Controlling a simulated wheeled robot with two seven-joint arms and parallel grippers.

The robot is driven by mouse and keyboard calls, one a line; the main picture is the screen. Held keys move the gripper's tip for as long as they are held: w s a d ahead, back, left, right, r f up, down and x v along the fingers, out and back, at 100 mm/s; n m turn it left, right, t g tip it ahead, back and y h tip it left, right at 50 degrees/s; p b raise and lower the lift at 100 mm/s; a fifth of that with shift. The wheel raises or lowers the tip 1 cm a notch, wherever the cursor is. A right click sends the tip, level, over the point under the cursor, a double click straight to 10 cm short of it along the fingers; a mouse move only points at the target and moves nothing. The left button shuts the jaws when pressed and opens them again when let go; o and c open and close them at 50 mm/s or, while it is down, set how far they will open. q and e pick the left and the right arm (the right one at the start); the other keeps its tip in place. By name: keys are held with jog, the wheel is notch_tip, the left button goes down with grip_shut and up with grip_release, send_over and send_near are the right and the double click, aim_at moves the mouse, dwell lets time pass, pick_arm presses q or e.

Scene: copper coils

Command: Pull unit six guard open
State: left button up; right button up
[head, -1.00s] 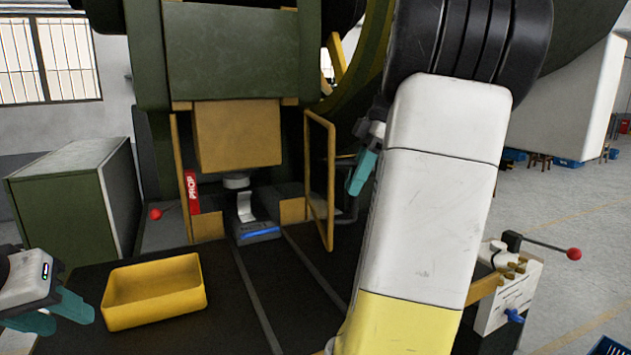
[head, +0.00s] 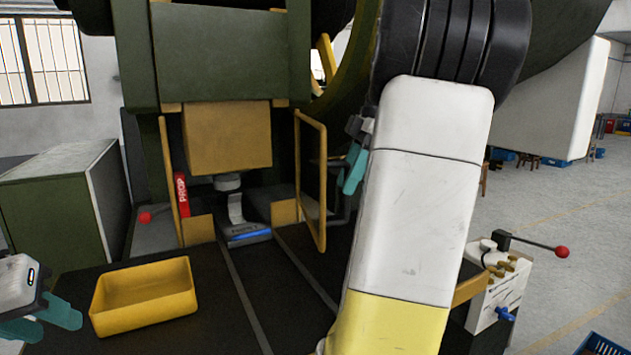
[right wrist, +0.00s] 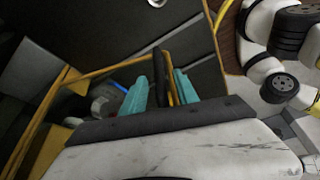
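The guard (head: 325,185) is a yellow upright frame at the right side of the press opening, seen at a slant in the head view. My right gripper (head: 355,168) is just right of it, partly hidden behind my right forearm. In the right wrist view, a dark upright handle (right wrist: 159,72) stands between the teal fingers of my right gripper (right wrist: 163,85). A gap with yellow frame behind shows beside the right finger, so the fingers look open around the handle. My left gripper (head: 45,322) is open and empty at the lower left.
A yellow bin (head: 145,295) stands on the dark table left of centre. A red prop (head: 182,194) stands left of the press opening. A control box (head: 497,290) with a red-knobbed lever is at the right. A green cabinet (head: 50,205) stands at the left.

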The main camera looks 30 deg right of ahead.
jog(key=v, duration=0.7)
